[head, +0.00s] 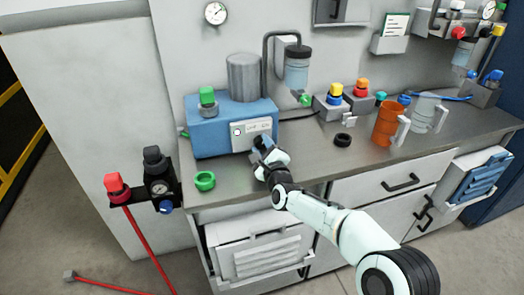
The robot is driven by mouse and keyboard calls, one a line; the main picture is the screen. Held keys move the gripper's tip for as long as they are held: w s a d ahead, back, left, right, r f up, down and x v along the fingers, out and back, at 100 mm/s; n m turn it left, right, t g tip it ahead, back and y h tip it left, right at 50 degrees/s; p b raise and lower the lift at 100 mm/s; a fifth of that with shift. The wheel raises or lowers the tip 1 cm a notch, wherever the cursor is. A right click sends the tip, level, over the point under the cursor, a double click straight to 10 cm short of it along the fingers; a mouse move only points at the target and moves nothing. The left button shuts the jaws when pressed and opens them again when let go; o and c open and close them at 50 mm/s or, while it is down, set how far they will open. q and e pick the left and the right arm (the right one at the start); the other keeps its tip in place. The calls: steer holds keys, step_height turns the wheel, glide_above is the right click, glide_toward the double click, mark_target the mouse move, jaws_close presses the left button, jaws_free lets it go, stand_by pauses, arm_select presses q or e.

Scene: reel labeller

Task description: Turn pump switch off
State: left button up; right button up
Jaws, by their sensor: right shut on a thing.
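The blue pump box (212,133) stands on the grey counter, with a metal cylinder (243,77) and a green-capped fitting (207,97) on top. Its pale front panel (248,131) carries a round button or light at the left and a dark knob-like part at the lower right. My right gripper (262,147) is at that lower right corner of the panel, shut on what looks like the pump switch. The gripper covers most of the switch, so its position cannot be told. My left gripper is not in view.
A green ring (205,181) lies near the counter's front edge, left of my gripper. A black ring (342,140), an orange mug (388,123) and a clear jug (424,113) stand to the right. A red-knobbed valve with a gauge (158,187) is at the left.

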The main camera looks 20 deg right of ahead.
steer(key=n+b, duration=0.1)
steer(key=n, duration=0.2)
steer(key=shift+f, duration=0.1)
steer(key=shift+n+b, duration=0.35)
steer(key=shift+n, duration=1.45)
steer(key=n, duration=0.2)
steer(key=shift+n+b, duration=0.3)
steer(key=shift+n, duration=1.3)
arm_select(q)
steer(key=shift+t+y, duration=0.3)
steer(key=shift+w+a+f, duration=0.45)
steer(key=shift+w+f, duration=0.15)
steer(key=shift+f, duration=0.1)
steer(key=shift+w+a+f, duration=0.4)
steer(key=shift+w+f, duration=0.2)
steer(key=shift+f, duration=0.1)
arm_select(e)
steer(key=shift+n, duration=1.4)
steer(key=o, duration=1.1)
steer(key=shift+c, duration=0.2)
